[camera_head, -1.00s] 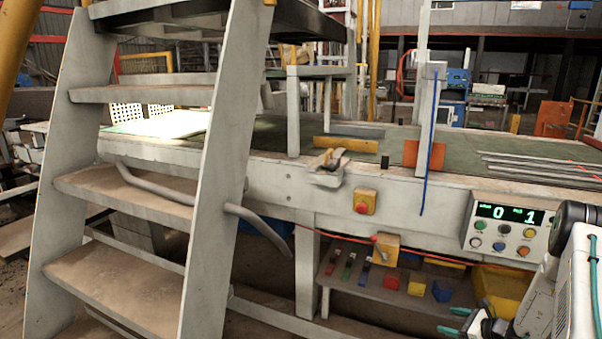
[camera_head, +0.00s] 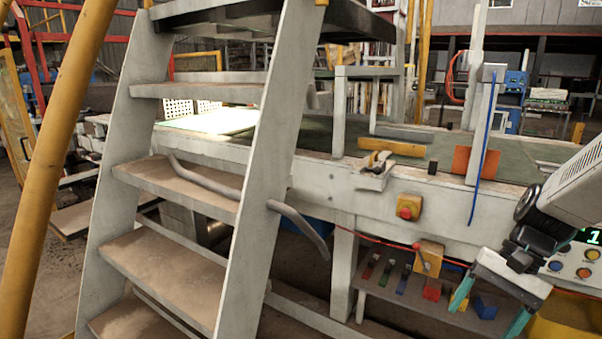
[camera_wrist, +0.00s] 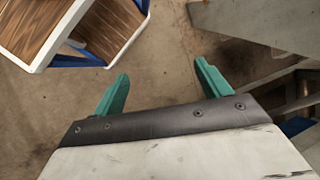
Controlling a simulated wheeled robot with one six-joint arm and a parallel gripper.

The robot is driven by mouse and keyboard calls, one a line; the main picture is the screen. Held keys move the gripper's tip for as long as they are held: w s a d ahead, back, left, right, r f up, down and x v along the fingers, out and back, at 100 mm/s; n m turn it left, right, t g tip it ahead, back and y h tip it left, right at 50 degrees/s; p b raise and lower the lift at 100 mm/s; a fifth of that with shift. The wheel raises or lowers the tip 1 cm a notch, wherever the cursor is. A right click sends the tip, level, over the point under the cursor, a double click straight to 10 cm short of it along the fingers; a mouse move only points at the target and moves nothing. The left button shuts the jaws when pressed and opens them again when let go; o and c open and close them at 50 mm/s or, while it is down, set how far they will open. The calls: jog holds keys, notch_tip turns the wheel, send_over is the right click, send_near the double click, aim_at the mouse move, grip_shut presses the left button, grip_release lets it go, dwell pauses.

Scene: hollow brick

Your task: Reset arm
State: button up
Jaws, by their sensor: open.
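My gripper (camera_head: 488,306) is at the lower right of the head view, in front of the workbench and its control panel. Its two teal fingers are spread apart and point down, with nothing between them. In the wrist view the gripper (camera_wrist: 160,88) shows the same open fingers over bare brown floor. My arm covers part of the control panel (camera_head: 585,262), so only some of its buttons and one lit digit show.
Grey metal stairs (camera_head: 215,205) stand at the left centre. A long workbench (camera_head: 335,190) carries a yellow box with a red button (camera_head: 408,207). A lower shelf (camera_head: 385,295) holds coloured blocks. A wood-topped item (camera_wrist: 50,25) shows in the wrist view.

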jog(key=s+a+r+n+t+h, duration=0.1)
jog(key=s+a+r+n+h, duration=0.1)
jog(key=s, duration=0.4)
jog(key=s+a+r+n+t+h, duration=0.2)
jog(key=s+a+r+n+h, duration=0.1)
jog(key=s+r, duration=0.4)
jog(key=shift+s+a+r+n, duration=0.15)
jog(key=shift+s+r+n, duration=0.15)
jog(key=shift+n, duration=0.6)
